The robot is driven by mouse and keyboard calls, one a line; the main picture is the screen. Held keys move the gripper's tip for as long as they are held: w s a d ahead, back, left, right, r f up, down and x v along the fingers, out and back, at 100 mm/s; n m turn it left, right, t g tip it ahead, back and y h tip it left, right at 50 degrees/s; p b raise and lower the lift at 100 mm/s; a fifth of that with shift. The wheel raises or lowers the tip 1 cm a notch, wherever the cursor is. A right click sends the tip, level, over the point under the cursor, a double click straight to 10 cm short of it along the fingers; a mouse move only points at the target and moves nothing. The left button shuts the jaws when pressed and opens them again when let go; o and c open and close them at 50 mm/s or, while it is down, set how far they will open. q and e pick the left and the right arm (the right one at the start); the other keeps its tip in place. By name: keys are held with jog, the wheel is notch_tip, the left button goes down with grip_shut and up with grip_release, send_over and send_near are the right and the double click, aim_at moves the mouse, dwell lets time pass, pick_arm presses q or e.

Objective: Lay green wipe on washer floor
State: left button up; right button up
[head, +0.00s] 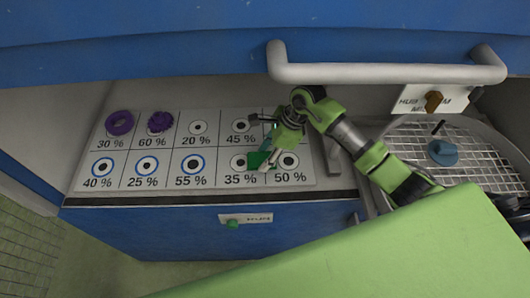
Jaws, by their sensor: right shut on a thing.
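My right gripper (263,166) is shut on the green wipe (256,159). The wipe is a small dark green piece, partly hidden by the fingers. It is over the white percent-marked board (180,186), around the 35 % and 50 % cells. I cannot tell whether it touches the board. The likely washer, a rounded pale tub with a wire mesh floor (490,158), is at the right, partly hidden by my right arm. A blue round piece (442,152) lies on the mesh. My left gripper is not in view.
Two purple rings, one plain (120,122) and one ruffled (160,122), lie on the board's 30 % and 60 % cells. A grey bar handle (385,73) on a blue panel spans above the tub. A labelled plate with a brown knob (433,101) hangs below it.

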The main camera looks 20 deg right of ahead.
jog(key=shift+f, duration=0.15)
jog(key=shift+f+b, duration=0.45)
jog(key=shift+b, duration=0.2)
jog(key=o, duration=1)
jog(key=shift+r, duration=0.1)
jog(key=shift+r+p, duration=0.5)
jog(key=shift+p, duration=0.2)
jog(key=b+v, duration=0.2)
jog(key=v, duration=0.4)
jog(key=shift+d+r, duration=0.15)
jog(key=shift+d, duration=0.05)
jog(key=shift+s+d+r, duration=0.1)
jog(key=shift+r, duration=0.4)
